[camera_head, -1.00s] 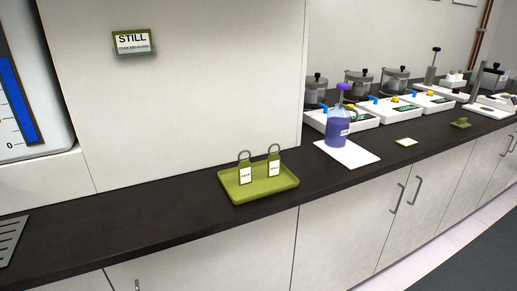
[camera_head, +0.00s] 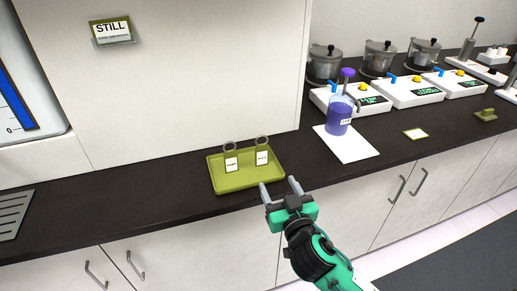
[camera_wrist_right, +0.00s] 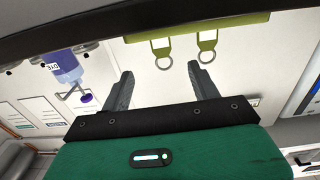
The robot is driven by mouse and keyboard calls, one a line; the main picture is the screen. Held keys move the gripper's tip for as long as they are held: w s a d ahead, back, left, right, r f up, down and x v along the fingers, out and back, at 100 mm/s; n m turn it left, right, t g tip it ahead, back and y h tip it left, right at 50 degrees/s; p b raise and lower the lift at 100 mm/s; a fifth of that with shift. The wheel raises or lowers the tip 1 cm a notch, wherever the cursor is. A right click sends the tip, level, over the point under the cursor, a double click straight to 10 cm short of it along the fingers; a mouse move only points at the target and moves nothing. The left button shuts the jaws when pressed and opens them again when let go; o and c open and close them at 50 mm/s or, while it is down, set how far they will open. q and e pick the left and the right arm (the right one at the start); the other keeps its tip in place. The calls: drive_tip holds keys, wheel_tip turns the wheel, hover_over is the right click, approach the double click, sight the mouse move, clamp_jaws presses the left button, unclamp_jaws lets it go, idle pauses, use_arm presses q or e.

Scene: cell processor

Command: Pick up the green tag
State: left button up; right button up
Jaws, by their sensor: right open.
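Two green tags with white labels and grey ring tops stand in an olive-green tray (camera_head: 222,188) on the dark counter: a left tag (camera_head: 231,164) and a right tag (camera_head: 262,158). Their print is too small to read. My right gripper (camera_head: 279,184) is open and empty, just off the tray's front right corner and apart from both tags. In the right wrist view, the open fingers (camera_wrist_right: 160,71) point toward the tray edge (camera_wrist_right: 240,24) and the two tag rings (camera_wrist_right: 161,50). My left gripper is not in view.
A purple pump bottle (camera_head: 339,117) stands on a white sheet (camera_head: 348,146) right of the tray. A flat green-edged card (camera_head: 416,134) and several white devices (camera_head: 413,92) are further right. A green "STILL" sign (camera_head: 111,30) is on the wall.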

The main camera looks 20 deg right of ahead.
approach(262, 154)
drive_tip(key=shift+w+d+p, duration=0.1)
drive_tip(key=shift+w+p, duration=0.35)
drive_tip(key=shift+w, duration=1.55)
drive_tip(key=w+p, duration=0.1)
drive_tip(key=w, duration=0.3)
drive_tip(key=shift+w+p, duration=0.25)
drive_tip(key=shift+p, duration=0.1)
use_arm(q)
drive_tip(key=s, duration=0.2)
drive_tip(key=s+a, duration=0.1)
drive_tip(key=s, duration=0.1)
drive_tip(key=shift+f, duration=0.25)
use_arm(e)
drive_tip(key=shift+f, duration=0.1)
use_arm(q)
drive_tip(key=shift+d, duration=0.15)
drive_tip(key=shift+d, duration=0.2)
use_arm(e)
drive_tip(key=c, duration=1.1)
